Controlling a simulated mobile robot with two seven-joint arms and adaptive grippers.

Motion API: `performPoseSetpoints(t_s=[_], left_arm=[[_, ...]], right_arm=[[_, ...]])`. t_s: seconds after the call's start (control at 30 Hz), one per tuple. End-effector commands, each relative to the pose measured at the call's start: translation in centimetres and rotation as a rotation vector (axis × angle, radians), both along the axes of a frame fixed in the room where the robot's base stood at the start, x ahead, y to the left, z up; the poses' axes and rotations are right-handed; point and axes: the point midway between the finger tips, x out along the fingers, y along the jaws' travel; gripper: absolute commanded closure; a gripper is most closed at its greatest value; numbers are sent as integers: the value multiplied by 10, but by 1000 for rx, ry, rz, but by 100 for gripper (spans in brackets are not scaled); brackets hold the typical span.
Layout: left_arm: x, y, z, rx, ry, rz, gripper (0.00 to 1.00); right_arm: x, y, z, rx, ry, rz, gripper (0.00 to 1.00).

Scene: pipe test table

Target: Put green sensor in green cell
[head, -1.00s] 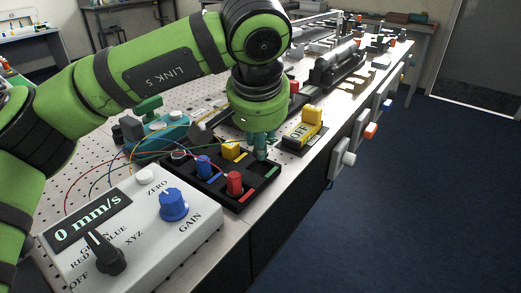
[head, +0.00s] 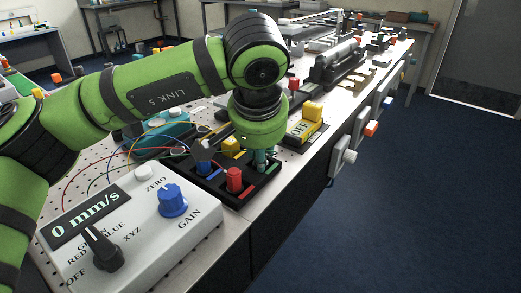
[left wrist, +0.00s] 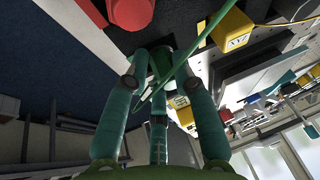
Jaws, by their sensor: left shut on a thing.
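The black tray (head: 241,203) has cells marked with coloured strips; the green strip (head: 273,168) marks the cell at its right side. My left gripper (head: 264,160) points down over that cell, its teal fingers shut on the green sensor (left wrist: 162,63). In the head view the fingers hide most of that sensor. A green cable (left wrist: 200,45) runs from it in the left wrist view. I cannot tell whether the sensor touches the cell floor. My right gripper is not in view.
In the tray, a red sensor (head: 234,180), a blue sensor (head: 203,166) and a yellow sensor (head: 231,145) stand close to my left gripper. A grey control box (head: 135,213) is in front. A yellow OFF switch (head: 306,122) stands behind, near the table's right edge.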

Motion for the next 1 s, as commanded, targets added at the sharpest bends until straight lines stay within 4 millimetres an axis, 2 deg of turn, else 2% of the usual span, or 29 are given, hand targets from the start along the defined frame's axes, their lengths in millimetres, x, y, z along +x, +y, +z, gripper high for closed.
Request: performPoseSetpoints(t_s=[0.07,0.1,0.13,0.17,0.53,0.67,0.77,0.83,1.0], left_arm=[[0,0,-1,0,1,0,100],[0,0,-1,1,2,0,66],[0,0,-1,1,2,0,54],[0,0,-1,1,2,0,50],[0,0,-1,1,3,-1,50],[0,0,4,0,2,-1,50],[0,-1,16,-1,0,0,50],[-6,0,27,-1,-3,-1,50],[-21,1,64,-1,-4,0,50]], right_arm=[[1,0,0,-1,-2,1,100],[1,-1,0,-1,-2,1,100],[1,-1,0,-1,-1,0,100],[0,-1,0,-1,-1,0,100],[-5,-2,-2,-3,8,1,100],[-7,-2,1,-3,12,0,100],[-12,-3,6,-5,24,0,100],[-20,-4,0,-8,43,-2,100],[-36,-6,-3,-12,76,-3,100]])
